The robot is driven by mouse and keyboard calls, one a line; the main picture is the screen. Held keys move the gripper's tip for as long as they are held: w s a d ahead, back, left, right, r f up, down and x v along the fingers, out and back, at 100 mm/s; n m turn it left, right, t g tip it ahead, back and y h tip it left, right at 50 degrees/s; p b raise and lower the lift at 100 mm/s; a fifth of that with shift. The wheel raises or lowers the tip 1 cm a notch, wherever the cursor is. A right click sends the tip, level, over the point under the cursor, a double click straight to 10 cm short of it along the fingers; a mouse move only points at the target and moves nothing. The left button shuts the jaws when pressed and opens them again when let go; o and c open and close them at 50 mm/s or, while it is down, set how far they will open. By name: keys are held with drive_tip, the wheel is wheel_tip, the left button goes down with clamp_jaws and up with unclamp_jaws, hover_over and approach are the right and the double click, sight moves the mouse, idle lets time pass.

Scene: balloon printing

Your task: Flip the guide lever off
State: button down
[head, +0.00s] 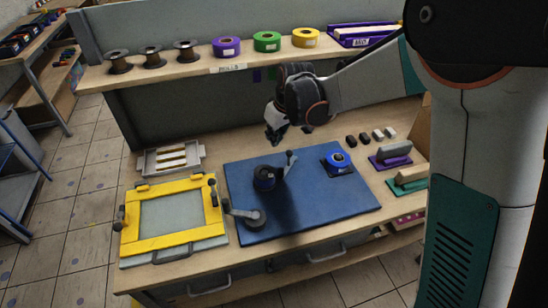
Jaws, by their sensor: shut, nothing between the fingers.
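My gripper (274,136) is in the head view at the upper middle, pointing down and shut with nothing held. It hangs over the back edge of the blue mat (325,204), apart from everything on it. On the mat stands a black cylindrical piece (264,178) with a slanted lever (289,164) at its right, tipped by a dark knob. The lever is below and slightly right of my fingertips. Another dark knob (212,191) stands upright at the right side of the yellow frame (172,244). I cannot tell which of these is the guide lever.
A grey arm with a round weight (254,219) reaches from the frame onto the mat. Spools and tape rolls line the shelf (140,76) behind. Stamps (390,158) stand at right. The mat's front right is clear.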

drive_tip(key=b+x, duration=0.2)
drive_tip(key=x, duration=0.8)
drive_tip(key=shift+w+f+b, duration=0.1)
drive_tip(key=shift+f+b, duration=0.1)
drive_tip(key=shift+b, duration=0.1)
drive_tip(key=s+d, duration=0.2)
drive_tip(key=shift+s+r, duration=0.25)
drive_tip(key=shift+s, duration=0.15)
drive_tip(key=shift+s+d+b, duration=0.25)
drive_tip(key=shift+s+b, duration=0.05)
